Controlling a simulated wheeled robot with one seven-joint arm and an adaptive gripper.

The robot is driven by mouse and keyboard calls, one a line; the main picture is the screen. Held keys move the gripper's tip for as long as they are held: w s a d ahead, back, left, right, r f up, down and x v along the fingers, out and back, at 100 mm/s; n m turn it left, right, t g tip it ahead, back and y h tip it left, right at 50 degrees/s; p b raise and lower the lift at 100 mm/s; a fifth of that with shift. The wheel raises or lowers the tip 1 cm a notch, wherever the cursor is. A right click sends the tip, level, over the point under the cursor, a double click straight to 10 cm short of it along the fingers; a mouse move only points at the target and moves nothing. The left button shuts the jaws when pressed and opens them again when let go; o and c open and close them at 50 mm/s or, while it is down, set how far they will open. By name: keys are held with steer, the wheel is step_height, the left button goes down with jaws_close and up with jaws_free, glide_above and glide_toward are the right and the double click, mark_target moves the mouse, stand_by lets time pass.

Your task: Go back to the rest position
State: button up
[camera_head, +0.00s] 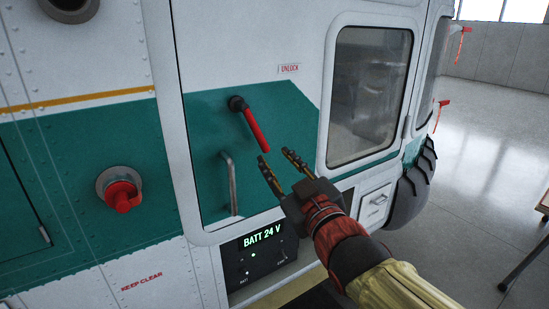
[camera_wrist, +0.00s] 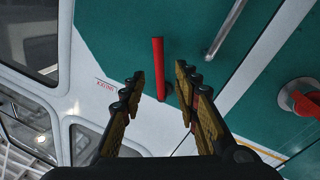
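My gripper (camera_head: 277,166) is open and empty in front of the helicopter's door (camera_head: 220,120), below the red door handle. The red handle (camera_head: 255,130) hangs from a dark pivot and slants down to the right, beside the UNLOCK label (camera_head: 289,68). In the wrist view, the red handle (camera_wrist: 158,65) shows beyond and between the two open fingers (camera_wrist: 160,90). Whether a finger touches it is hard to tell, but a gap shows on both sides of it.
A grey grab bar (camera_head: 230,185) is left of my gripper. A red knob (camera_head: 123,195) sticks out further left. A panel reading BATT 24 V (camera_head: 262,250) sits below the door. A wheel (camera_head: 410,190) stands to the right, with open floor (camera_head: 485,150) beyond and a table edge (camera_head: 543,205).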

stand_by(0.3)
steer(key=s+d+f+m+g+h, duration=0.2)
steer(key=d+f+g+h, duration=0.1)
steer(key=f, duration=0.5)
steer(key=s+d+f+m+g+h, duration=0.2)
steer(key=s+d+f+g, duration=0.1)
steer(key=f, duration=0.6)
steer(key=s+d+f+m+g+h, duration=0.1)
steer(key=s+d+f+m+g, duration=0.1)
steer(key=s+d, duration=0.4)
steer(key=s+d+f+m+g+h, duration=0.1)
steer(key=s+d+f+m+g, duration=0.2)
steer(key=s, duration=1)
steer(key=shift+d+f+g+h, duration=0.4)
steer(key=shift+d+f, duration=1.05)
steer(key=shift+d, duration=0.6)
